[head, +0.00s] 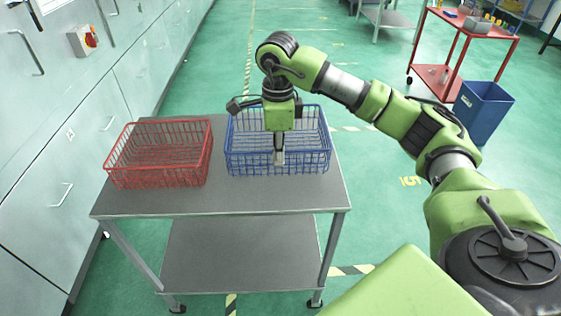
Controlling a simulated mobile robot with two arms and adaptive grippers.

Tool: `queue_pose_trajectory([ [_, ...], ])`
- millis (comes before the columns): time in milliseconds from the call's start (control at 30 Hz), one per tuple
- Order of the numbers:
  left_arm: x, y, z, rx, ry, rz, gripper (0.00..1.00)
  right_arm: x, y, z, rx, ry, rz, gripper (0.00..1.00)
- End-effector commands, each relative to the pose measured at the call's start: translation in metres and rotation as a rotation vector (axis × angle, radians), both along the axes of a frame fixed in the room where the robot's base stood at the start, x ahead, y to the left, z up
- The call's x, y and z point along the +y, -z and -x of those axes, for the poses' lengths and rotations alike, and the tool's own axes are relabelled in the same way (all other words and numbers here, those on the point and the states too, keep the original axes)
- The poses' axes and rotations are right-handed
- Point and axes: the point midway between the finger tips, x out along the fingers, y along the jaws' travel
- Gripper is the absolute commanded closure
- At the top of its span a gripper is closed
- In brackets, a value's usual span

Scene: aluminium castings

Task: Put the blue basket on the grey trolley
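The blue basket (310,163) is an empty-looking wire basket on the right half of a grey two-level table (230,200). My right gripper (279,157) points down over the blue basket, its narrow fingers at the middle of the near rim. The fingers show edge-on, so I cannot tell whether they are shut on the rim or apart from it. A grey trolley-like stand (388,17) shows partly at the top right, far back; its lower part and wheels are not clear. My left gripper is not in view.
A red wire basket (160,178) stands left of the blue one, with a small gap. Grey cabinets (60,130) line the left side. A red trolley (470,28) with items and a blue bin (484,112) stand back right. Green floor between is clear.

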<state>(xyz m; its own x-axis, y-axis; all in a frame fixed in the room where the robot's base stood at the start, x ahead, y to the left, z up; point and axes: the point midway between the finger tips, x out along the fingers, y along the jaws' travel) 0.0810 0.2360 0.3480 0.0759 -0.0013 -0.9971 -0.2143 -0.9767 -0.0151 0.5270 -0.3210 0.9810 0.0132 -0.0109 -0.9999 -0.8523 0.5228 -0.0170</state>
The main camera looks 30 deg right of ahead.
Motion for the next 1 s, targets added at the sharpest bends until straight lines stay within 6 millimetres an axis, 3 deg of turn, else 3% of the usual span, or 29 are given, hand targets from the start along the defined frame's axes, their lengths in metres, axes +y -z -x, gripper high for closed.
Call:
queue_pose_trajectory([
  [100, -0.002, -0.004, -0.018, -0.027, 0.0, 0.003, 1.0, -0.006, 0.006, -0.004, -0.003, 0.001, -0.001, 1.0],
  [200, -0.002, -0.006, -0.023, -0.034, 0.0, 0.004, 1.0, -0.011, 0.013, -0.006, -0.003, 0.003, -0.001, 1.0],
  [467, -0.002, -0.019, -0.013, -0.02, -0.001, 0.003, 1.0, -0.014, 0.045, -0.007, -0.001, 0.0, 0.0, 1.0],
  [833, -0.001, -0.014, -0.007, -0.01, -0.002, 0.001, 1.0, -0.013, 0.051, -0.008, -0.004, 0.0, -0.001, 1.0],
  [933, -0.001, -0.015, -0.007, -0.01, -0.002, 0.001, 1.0, -0.013, 0.051, -0.007, -0.001, 0.0, 0.0, 0.79],
  [1000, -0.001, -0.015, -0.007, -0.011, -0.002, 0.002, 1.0, -0.013, 0.051, -0.007, -0.001, 0.0, 0.0, 0.79],
])
